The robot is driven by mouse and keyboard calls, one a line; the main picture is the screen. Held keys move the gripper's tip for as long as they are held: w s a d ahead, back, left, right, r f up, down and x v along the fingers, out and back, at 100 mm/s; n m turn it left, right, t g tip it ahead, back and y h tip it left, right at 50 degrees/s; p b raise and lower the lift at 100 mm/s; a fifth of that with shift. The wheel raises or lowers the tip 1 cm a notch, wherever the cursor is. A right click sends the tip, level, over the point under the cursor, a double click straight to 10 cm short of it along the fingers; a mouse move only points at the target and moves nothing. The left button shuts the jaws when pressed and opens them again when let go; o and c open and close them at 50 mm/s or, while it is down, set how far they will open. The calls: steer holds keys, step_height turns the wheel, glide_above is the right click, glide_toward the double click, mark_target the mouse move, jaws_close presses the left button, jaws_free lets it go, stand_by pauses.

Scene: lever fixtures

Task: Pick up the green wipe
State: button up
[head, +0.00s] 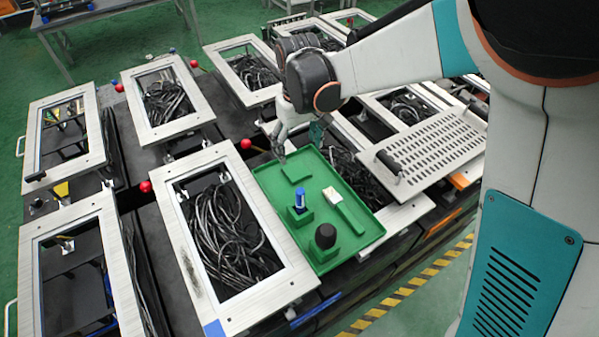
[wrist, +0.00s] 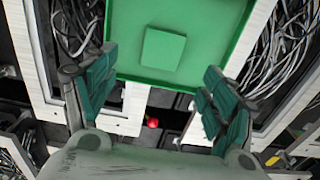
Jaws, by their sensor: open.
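The green wipe (head: 297,172) is a flat green square lying at the far end of a green tray (head: 373,232). In the wrist view the wipe (wrist: 163,49) lies flat on the tray floor, above the middle of the picture. My gripper (head: 298,141) is above the far edge of the tray, close to the wipe. In the wrist view my gripper (wrist: 158,78) has its fingers spread wide, one on each side, with nothing between them. The wipe looks unobstructed and apart from the fingers.
The tray also holds a blue item (head: 299,198) in a green block, a white piece (head: 332,195) by a long green block, and a black round-topped item (head: 325,236). Framed openings with cables surround the tray. A red ball knob (head: 245,144) stands left of it.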

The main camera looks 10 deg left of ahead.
mark_target(298, 171)
step_height(298, 171, down, 9)
steer(key=shift+s+a+r+b, duration=0.1)
steer(key=shift+s+r+b, duration=0.1)
steer(key=shift+b, duration=0.95)
steer(key=shift+r, duration=0.1)
steer(key=c, duration=0.8)
